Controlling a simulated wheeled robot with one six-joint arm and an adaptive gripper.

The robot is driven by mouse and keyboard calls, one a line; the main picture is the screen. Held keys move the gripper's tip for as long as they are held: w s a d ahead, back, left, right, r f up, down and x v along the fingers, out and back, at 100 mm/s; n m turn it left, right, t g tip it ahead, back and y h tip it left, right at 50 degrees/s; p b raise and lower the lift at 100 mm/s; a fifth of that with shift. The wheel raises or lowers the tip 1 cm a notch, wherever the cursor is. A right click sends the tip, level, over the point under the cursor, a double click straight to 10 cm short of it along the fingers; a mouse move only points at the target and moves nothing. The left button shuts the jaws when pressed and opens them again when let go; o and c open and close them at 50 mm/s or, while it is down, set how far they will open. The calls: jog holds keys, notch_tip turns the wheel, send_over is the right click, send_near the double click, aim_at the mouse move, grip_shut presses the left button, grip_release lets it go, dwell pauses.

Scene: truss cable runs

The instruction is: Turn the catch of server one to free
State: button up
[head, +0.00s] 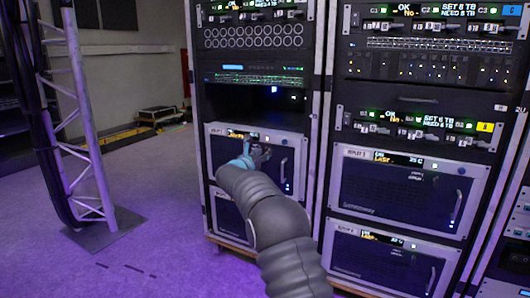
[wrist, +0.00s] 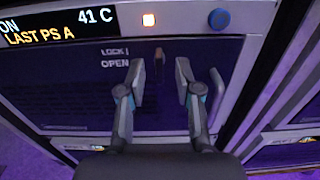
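Server one appears to be the grey-framed, dark-faced unit (head: 285,146) low in the left rack in the head view. In the wrist view its dark front panel (wrist: 60,95) fills most of the picture. A small, narrow, brownish catch (wrist: 159,56) stands roughly upright beside the printed words LOCK and OPEN (wrist: 115,57). Which word it points to is hard to tell. My gripper (wrist: 160,82) is open, with one finger on each side below the catch and a gap between. Contact with the catch is not visible. In the head view my gripper (head: 258,153) is at the unit's front, partly hidden by my arm.
A vertical handle (head: 284,169) is on the unit's right. Another rack (head: 400,190) stands to the right, a truss (head: 85,110) to the left, with open floor between.

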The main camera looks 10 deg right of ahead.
jog(key=shift+x, duration=0.95)
grip_shut()
jog(key=shift+n, duration=0.3)
jog(key=shift+w+a+f+n+p, duration=0.1)
jog(key=shift+n+p, duration=2.25)
jog(key=shift+n, duration=1.95)
jog(key=shift+a+f+n+p, duration=0.1)
jog(key=shift+n+p, duration=2.2)
jog(key=shift+n, duration=2)
